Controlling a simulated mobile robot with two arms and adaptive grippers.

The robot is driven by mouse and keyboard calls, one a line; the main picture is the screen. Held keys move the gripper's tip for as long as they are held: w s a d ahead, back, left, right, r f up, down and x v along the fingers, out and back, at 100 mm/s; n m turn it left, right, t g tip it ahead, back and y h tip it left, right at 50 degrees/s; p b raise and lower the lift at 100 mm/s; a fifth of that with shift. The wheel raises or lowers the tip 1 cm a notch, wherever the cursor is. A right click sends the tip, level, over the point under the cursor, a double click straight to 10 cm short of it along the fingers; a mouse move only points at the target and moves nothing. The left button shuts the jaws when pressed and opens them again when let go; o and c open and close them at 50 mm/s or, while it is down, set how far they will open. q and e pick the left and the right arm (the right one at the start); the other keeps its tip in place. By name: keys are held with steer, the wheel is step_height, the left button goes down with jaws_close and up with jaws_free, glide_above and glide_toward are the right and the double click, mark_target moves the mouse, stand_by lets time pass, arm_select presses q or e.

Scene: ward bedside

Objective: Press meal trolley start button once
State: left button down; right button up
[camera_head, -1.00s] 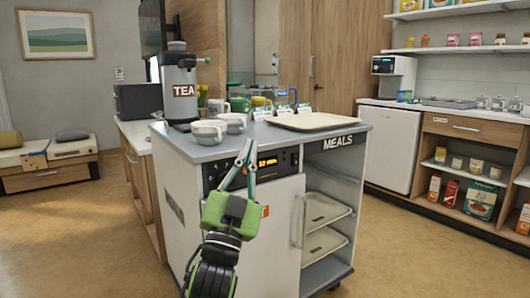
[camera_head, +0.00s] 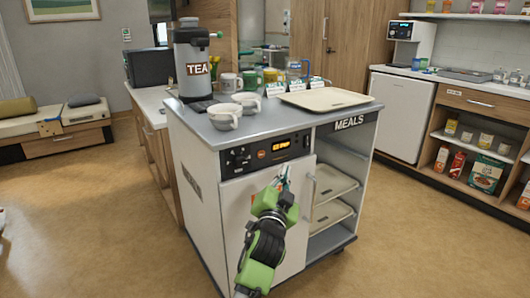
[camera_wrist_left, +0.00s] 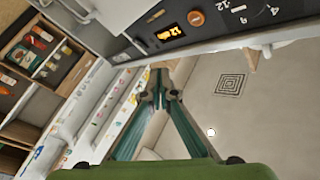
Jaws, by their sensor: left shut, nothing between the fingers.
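The meal trolley (camera_head: 208,215) is a white cart with a grey top, marked MEALS. Its dark control panel (camera_head: 240,160) runs along the upper front, with a lit orange display (camera_head: 283,146), a small round orange button (camera_head: 261,154) and dark knobs at left. I cannot read which control is start. In the left wrist view the display (camera_wrist_left: 172,33) and orange button (camera_wrist_left: 196,18) show at the top. My left gripper (camera_head: 283,172) is shut and empty, its tips just below the panel in front of the door. Its tips (camera_wrist_left: 157,85) appear apart from the button. My right gripper is not in view.
A tea urn (camera_head: 190,68), white cups (camera_head: 223,116) and a beige tray (camera_head: 325,99) stand on the trolley top. Open shelves with trays (camera_head: 330,184) are right of the door, beside a vertical door handle (camera_head: 312,190). The floor in front is clear.

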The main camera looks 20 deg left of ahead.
mark_target(261, 154)
arm_select(q)
steer(key=shift+w+a, duration=0.9)
steer(key=shift+a, duration=0.25)
steer(key=shift+w+a, duration=0.9)
steer(key=shift+a, duration=0.25)
steer(key=shift+w+a, duration=0.9)
steer(key=shift+a, duration=0.25)
steer(key=shift+w+a, duration=0.25)
steer(key=shift+a, duration=0.1)
steer(key=shift+w+a, duration=0.25)
steer(key=shift+a, duration=0.1)
steer(key=shift+s+d, duration=0.1)
steer(key=shift+d, duration=0.05)
steer(key=shift+s+d, duration=0.45)
steer(key=shift+d, duration=0.05)
